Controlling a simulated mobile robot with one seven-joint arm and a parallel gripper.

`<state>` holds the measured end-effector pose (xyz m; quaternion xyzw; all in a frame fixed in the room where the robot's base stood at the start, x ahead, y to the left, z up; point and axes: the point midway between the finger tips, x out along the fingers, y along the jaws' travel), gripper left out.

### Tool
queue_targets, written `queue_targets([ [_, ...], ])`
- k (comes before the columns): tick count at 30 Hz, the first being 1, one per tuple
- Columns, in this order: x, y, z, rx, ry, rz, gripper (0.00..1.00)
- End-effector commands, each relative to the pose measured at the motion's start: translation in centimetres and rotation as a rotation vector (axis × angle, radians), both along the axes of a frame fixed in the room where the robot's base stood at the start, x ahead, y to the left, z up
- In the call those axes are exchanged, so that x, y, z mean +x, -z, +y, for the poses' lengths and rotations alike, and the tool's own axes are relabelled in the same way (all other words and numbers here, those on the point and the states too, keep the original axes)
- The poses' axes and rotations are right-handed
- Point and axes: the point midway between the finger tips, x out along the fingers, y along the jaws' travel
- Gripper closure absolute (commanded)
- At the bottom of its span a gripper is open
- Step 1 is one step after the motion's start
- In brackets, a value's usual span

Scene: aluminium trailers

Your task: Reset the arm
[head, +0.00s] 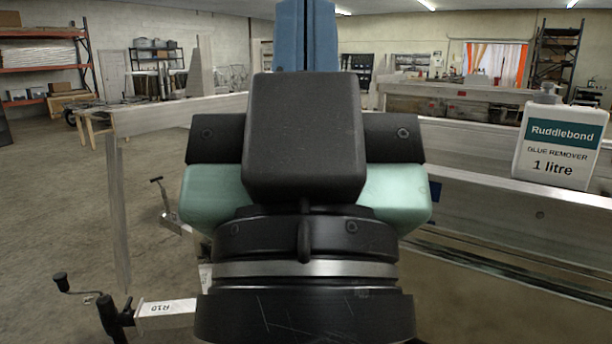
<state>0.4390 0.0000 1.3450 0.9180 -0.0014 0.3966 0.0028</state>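Above that are a black box-shaped body and teal blocks and black bolted parts to both sides. Two blue finger-like parts stand side by side above the body, with only a thin dark line between them. They look shut together with nothing between them, but their tips are cut off by the top edge of the frame.
A white Ruddlebond glue remover bottle (559,143) stands upright on an aluminium trailer rail (520,190) at the right. A trailer part with a black crank handle (75,287) is at the lower left. Shelving (45,60) stands far left. Open concrete floor (50,200) shows at left.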

Motion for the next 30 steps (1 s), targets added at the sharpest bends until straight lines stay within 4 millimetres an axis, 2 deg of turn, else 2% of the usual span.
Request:
queue_targets([
  [1,0.0,-2.8,0.0,0.001,-0.001,0.000,1.00],
  [12,0.1,-13.9,0.0,0.002,-0.005,0.003,1.00],
  [15,0.1,-16.2,0.0,0.002,-0.005,0.004,1.00],
  [21,0.1,-18.5,0.0,0.003,-0.006,0.004,1.00],
  [30,0.1,-18.6,0.0,0.003,-0.006,0.004,1.00],
])
